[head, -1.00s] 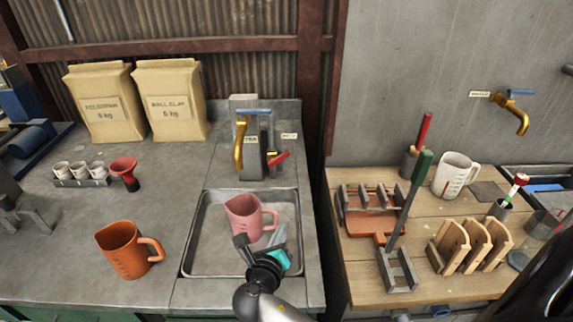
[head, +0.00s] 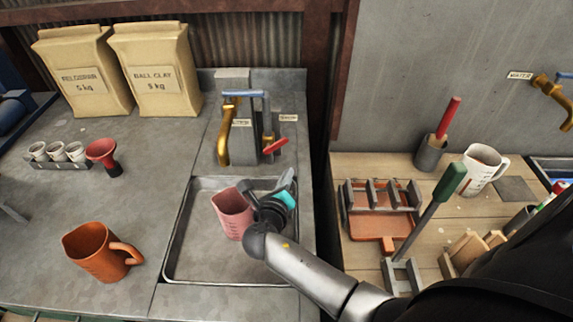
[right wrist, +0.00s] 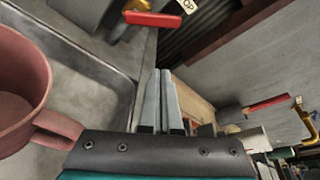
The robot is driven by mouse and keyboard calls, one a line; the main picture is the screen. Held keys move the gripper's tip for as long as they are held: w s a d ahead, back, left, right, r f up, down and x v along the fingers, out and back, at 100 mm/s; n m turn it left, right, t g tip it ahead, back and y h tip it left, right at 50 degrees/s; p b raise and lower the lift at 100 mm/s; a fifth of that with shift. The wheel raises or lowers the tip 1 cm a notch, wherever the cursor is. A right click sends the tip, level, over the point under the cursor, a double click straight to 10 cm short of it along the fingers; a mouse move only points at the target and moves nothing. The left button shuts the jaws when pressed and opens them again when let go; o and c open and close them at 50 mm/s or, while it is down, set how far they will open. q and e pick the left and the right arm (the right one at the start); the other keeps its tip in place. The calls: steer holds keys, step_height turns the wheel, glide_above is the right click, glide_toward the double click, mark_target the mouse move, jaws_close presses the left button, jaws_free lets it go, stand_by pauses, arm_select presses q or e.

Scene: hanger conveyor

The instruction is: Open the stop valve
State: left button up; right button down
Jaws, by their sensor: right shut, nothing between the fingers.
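The stop valve's red lever (head: 275,146) sticks out low on the right of the grey tap block (head: 243,142) behind the sink tray. It also shows at the top of the right wrist view (right wrist: 152,18), beside a partly cut-off label (right wrist: 188,5) ending in "OP". My right gripper (head: 289,176) is over the tray's right back part, in front of and below the lever and apart from it. Its two fingers (right wrist: 165,73) are together with nothing between them. My left gripper is not in view.
A pink measuring jug (head: 233,213) stands in the sink tray (head: 180,262), close left of my right gripper. A brass tap (head: 224,135) with a blue handle (head: 246,95) rises left of the lever. An orange jug (head: 95,252) stands on the counter. A wooden bench (head: 345,165) is at right.

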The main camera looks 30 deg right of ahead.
mark_target(276, 144)
steer(key=w+d, duration=0.1)
steer(key=w, duration=0.1)
steer(key=w+d+b, duration=0.1)
steer(key=w, duration=0.1)
steer(key=w+d, duration=0.2)
steer(key=shift+w+r, duration=0.15)
steer(key=shift+w, duration=0.2)
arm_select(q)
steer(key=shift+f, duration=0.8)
arm_select(e)
steer(key=shift+w+a+r, duration=0.15)
steer(key=shift+a+r, duration=0.1)
steer(key=shift+r, duration=0.1)
